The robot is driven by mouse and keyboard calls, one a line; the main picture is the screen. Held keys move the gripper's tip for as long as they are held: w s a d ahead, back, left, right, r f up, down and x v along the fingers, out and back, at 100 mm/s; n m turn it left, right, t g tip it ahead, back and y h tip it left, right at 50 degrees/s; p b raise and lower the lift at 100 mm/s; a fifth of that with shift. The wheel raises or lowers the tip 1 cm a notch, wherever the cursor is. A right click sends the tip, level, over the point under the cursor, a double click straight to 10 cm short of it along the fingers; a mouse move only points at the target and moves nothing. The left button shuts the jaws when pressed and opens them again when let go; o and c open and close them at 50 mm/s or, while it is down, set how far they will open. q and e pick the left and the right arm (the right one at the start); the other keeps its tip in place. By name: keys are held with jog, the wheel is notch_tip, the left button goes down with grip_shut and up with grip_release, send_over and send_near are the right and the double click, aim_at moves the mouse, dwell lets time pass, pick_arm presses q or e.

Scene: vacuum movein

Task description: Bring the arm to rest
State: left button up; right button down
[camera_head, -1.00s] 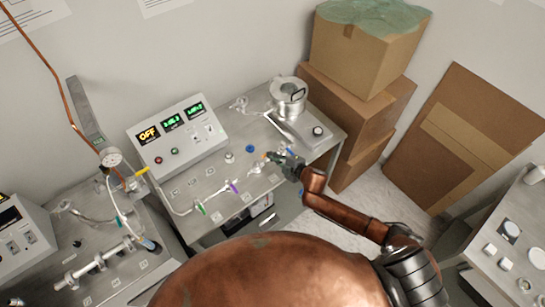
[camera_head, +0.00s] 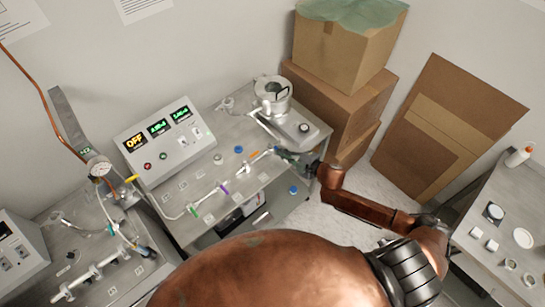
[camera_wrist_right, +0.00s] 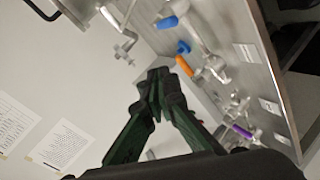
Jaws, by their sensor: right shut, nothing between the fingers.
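My right gripper (camera_head: 290,158) is at the right end of the steel table (camera_head: 180,215), beside the pipe line with coloured valve handles. Its arm (camera_head: 365,208) comes in from the lower right, bent at the elbow. In the right wrist view the green-black fingers (camera_wrist_right: 157,78) meet at their tips, with nothing between them. The orange valve handle (camera_wrist_right: 184,65), a blue one (camera_wrist_right: 168,22) and a purple one (camera_wrist_right: 241,131) lie to the right of the fingertips in that view. Whether the gripper touches the pipe cannot be told. My left gripper is out of view.
A control box (camera_head: 165,138) with an "OFF" display stands on the table, and a metal pot (camera_head: 272,95) at its back right. Cardboard boxes (camera_head: 345,95) are stacked behind its right end. A second table (camera_head: 500,255) is at far right. Floor shows between the tables.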

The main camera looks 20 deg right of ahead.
jog(key=shift+s+d+r, duration=0.2)
jog(key=shift+d, duration=0.2)
jog(key=shift+s+d+r, duration=0.15)
jog(key=shift+d+r, duration=0.05)
jog(key=shift+d, duration=0.15)
